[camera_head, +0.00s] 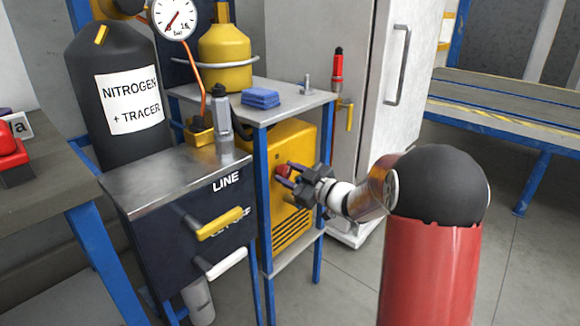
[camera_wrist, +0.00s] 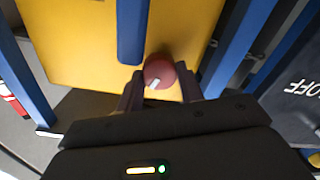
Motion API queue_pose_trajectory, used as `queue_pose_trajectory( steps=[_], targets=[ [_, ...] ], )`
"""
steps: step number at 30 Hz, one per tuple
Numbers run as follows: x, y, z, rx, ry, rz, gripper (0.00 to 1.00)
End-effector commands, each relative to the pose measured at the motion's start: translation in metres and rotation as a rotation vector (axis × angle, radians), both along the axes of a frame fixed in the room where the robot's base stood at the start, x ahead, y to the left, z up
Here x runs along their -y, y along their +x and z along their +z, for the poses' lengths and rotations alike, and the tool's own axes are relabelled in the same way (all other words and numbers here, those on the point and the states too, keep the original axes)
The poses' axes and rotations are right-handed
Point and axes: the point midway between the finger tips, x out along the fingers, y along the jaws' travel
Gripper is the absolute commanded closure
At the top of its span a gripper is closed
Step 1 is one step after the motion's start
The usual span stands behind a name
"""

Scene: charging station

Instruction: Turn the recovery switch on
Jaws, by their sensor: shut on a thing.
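The recovery switch is a round red knob (camera_head: 283,171) with a white mark, on the face of the yellow recovery unit (camera_head: 288,146). In the wrist view the red knob (camera_wrist: 158,71) sits between my fingers, its white mark slanted. My gripper (camera_head: 289,175) reaches in from the right and is shut on the knob. In the wrist view my gripper (camera_wrist: 160,90) has one dark finger on each side of it. The yellow unit (camera_wrist: 75,40) fills the upper part of that view. The fingertips partly hide the knob's sides.
A blue frame post (camera_head: 262,200) stands just left of the knob, and a grey shelf (camera_head: 285,104) lies above. A dark LINE cabinet (camera_head: 150,220) with yellow (camera_head: 220,224) and white handles is at left. A white cabinet (camera_head: 400,60) stands behind. Floor at right is clear.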

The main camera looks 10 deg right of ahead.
Motion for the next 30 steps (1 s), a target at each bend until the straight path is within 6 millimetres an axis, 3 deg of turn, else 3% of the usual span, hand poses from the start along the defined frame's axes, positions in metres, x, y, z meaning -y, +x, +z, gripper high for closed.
queue_pose_trajectory(
  steps=[15, 30],
  targets=[
    [0.001, 0.0003, 0.0027, -0.247, 0.337, 0.0, 0.86],
    [0.0012, 0.0007, 0.0001, -0.326, 0.448, 0.0, 0.86]
  ],
)
